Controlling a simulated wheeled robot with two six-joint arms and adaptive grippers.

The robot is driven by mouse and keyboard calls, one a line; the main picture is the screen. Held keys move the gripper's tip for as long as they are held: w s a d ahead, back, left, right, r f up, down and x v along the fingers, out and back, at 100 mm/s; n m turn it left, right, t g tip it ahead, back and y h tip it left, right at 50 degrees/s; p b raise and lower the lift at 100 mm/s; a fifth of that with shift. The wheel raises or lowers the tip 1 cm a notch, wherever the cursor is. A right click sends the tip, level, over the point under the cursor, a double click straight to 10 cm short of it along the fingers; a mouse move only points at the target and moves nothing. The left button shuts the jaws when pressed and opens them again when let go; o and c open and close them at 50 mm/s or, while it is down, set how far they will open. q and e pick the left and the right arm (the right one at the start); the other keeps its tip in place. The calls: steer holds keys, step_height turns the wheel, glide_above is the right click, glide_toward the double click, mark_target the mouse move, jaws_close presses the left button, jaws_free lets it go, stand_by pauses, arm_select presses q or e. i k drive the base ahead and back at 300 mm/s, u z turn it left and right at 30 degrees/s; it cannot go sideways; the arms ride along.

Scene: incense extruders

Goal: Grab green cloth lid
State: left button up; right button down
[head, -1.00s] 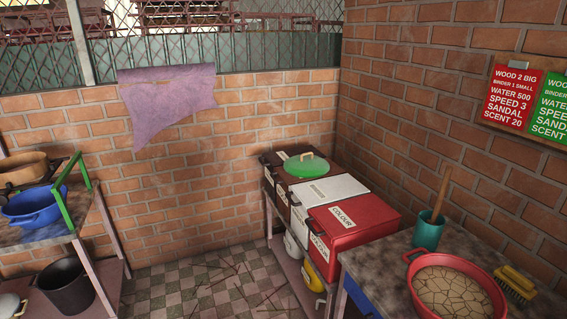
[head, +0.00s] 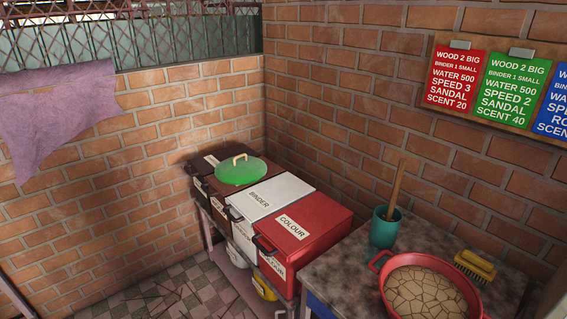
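A round green lid (head: 241,171) with a pale arched handle (head: 239,158) lies on top of a dark brown box (head: 215,190) in the row of boxes against the brick wall. It looks flat and covers part of the box top. Whether the lid is cloth cannot be told. Neither of my grippers shows in the head view.
A white box labelled BINDER (head: 272,198) and a red box labelled COLOUR (head: 304,226) stand in front of the lid's box. A nearer table (head: 345,270) holds a teal cup (head: 384,228), a red pan (head: 475,290) and a yellow brush (head: 474,266). Patterned floor lies left.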

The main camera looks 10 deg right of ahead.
mark_target(243, 169)
steer(key=u, duration=1.15)
steer(key=i, duration=3.3)
steer(key=z, duration=3.65)
